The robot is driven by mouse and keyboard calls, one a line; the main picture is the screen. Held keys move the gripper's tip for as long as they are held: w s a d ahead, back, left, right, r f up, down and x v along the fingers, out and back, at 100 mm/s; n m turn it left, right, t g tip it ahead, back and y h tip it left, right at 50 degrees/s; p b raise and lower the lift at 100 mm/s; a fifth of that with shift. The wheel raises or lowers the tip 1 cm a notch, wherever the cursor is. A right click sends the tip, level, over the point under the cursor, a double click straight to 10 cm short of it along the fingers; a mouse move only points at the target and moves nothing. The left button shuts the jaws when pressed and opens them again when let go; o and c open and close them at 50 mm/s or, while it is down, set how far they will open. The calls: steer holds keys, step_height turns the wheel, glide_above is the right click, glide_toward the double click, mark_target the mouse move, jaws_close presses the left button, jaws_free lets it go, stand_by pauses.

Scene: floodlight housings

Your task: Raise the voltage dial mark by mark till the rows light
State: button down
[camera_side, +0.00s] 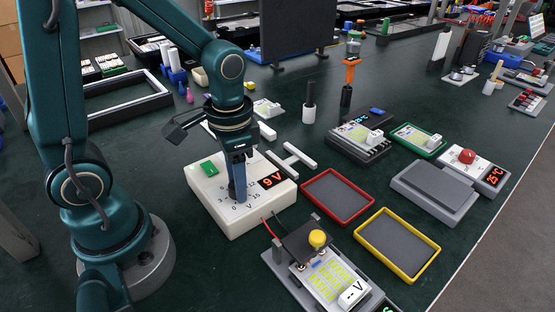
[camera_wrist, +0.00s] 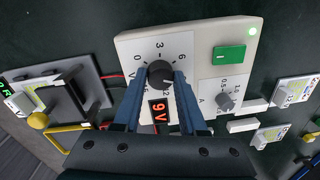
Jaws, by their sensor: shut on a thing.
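The white power supply (camera_side: 258,216) stands on the bench, its red display (camera_side: 271,180) reading 9 V. The same display (camera_wrist: 159,111) shows in the wrist view. My gripper (camera_side: 238,195) points down onto the supply's top. In the wrist view my gripper (camera_wrist: 161,76) is shut on the black voltage dial (camera_wrist: 160,72), one finger on each side. The dial's pointer is hard to read, and the fingers cover part of the scale. The light board (camera_side: 335,284) with yellow rows lies in front of the supply, joined by red wire. I cannot tell whether its rows glow.
A green switch (camera_wrist: 229,54) and a smaller grey current knob (camera_wrist: 226,100) sit beside the dial. A dark plate and yellow button (camera_side: 317,238) rise over the light board. Red (camera_side: 365,211) and yellow (camera_side: 433,257) trays lie to the right.

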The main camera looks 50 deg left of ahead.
steer(key=shift+m, duration=0.6)
steer(key=shift+c, duration=2.3)
jaws_free()
steer(key=shift+d+r, duration=0.1)
steer(key=shift+r, duration=2.5)
steer(key=shift+r, duration=0.4)
steer(key=s+d+r+n+t, duration=0.2)
steer(key=s+r+n+t, duration=0.1)
steer(key=s+r+t, duration=0.1)
steer(key=shift+s+n+t+h, duration=0.3)
steer(key=shift+s+n+t, duration=0.15)
steer(key=shift+t, duration=0.25)
